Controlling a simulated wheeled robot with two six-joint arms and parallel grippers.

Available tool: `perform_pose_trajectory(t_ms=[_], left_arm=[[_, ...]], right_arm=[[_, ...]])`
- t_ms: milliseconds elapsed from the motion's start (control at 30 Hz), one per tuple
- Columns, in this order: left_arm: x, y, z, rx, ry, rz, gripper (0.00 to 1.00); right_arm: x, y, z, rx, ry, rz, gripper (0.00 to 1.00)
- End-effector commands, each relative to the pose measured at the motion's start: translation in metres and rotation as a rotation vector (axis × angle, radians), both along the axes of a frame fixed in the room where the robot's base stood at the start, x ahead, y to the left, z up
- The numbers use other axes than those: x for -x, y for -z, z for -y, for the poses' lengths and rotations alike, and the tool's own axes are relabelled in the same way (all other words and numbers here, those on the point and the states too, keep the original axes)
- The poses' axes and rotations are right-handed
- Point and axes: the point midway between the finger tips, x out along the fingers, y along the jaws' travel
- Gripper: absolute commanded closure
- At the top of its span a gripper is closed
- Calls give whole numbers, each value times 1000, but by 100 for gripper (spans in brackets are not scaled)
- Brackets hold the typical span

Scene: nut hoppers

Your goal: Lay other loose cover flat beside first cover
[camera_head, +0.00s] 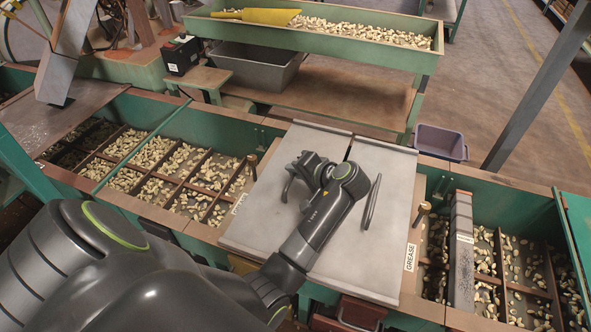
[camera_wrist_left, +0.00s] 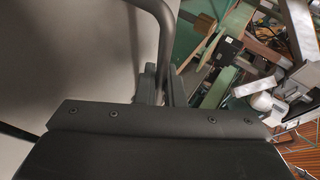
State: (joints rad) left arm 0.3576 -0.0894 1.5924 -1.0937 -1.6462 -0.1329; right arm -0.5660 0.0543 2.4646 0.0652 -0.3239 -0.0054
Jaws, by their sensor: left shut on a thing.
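Two grey metal covers lie side by side across the green hopper in the head view. The left cover (camera_head: 262,215) and the right cover (camera_head: 390,225) look flat, with a narrow dark seam between them at the far edge. The right cover has a dark bar handle (camera_head: 372,202). My left gripper (camera_head: 294,176) is over the left cover. In the left wrist view its fingers (camera_wrist_left: 164,88) are shut on a dark bent bar handle (camera_wrist_left: 166,35), with the grey cover surface (camera_wrist_left: 65,55) behind. My arm hides part of both covers and the seam's near end.
Divided bins of pale nuts (camera_head: 150,155) lie open left of the covers. More nuts lie right, beside a grey upright block (camera_head: 461,250). A "GREASE" label (camera_head: 410,257) is at the right cover's edge. Behind stand a long nut trough (camera_head: 420,62) and grey tub (camera_head: 255,70).

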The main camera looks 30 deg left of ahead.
Motion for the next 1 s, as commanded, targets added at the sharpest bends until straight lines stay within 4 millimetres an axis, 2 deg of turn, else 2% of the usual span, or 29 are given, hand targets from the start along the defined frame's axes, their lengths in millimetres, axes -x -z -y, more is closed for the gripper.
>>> perform_pose_trajectory(t_ms=[567,600,767,1000], left_arm=[[0,8,0,-2,-1,2,100],[0,7,0,-2,0,3,86],[0,7,0,-1,0,1,66],[0,9,0,2,0,-3,66]], right_arm=[[0,3,0,0,0,0,64],[0,2,0,0,0,0,64],[0,2,0,0,0,0,64],[0,3,0,0,0,1,64]])
